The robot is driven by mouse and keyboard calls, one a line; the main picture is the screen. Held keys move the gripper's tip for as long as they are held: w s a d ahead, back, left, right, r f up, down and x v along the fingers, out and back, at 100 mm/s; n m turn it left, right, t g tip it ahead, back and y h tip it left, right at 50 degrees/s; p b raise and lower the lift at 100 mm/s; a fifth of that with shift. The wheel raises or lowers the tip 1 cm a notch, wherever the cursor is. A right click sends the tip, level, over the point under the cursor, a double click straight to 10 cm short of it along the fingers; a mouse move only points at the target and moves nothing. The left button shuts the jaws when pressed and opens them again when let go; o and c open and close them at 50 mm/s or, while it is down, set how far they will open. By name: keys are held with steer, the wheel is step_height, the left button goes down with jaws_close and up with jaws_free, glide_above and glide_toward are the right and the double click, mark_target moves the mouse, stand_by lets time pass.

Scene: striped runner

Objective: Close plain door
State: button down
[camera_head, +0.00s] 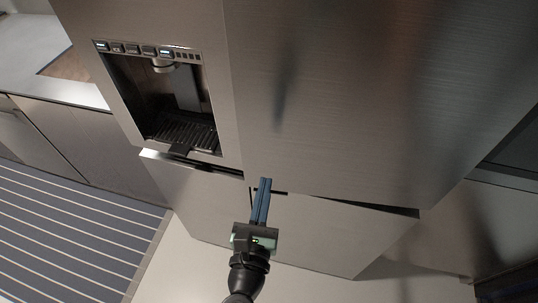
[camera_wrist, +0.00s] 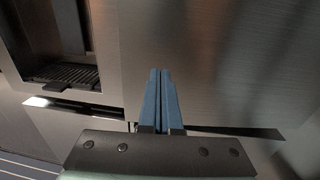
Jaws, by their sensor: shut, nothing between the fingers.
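The plain door (camera_head: 340,95) is the brushed-metal right door of a large fridge, beside the left door (camera_head: 225,95) with the dispenser. In the wrist view the plain door (camera_wrist: 215,60) fills the upper middle and right. Its lower edge runs above a lower metal front, with a dark gap widest toward the right. I cannot tell how far the door stands open. My gripper (camera_head: 265,182) has its blue fingers together and empty, pointing at the door's lower left part, near the seam between the doors. In the wrist view the fingertips (camera_wrist: 160,73) overlap the door; contact is unclear.
The dispenser recess (camera_head: 165,100) with its dark drip tray is in the left door. The lower front (camera_head: 300,230) lies beneath the doors. A striped runner (camera_head: 70,230) covers the floor at the left, below a counter with cabinets (camera_head: 85,140). Bare floor shows at the bottom right.

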mark_target(272, 150)
steer(key=x, duration=0.7)
steer(key=shift+w+p, duration=0.2)
steer(key=shift+p, duration=0.2)
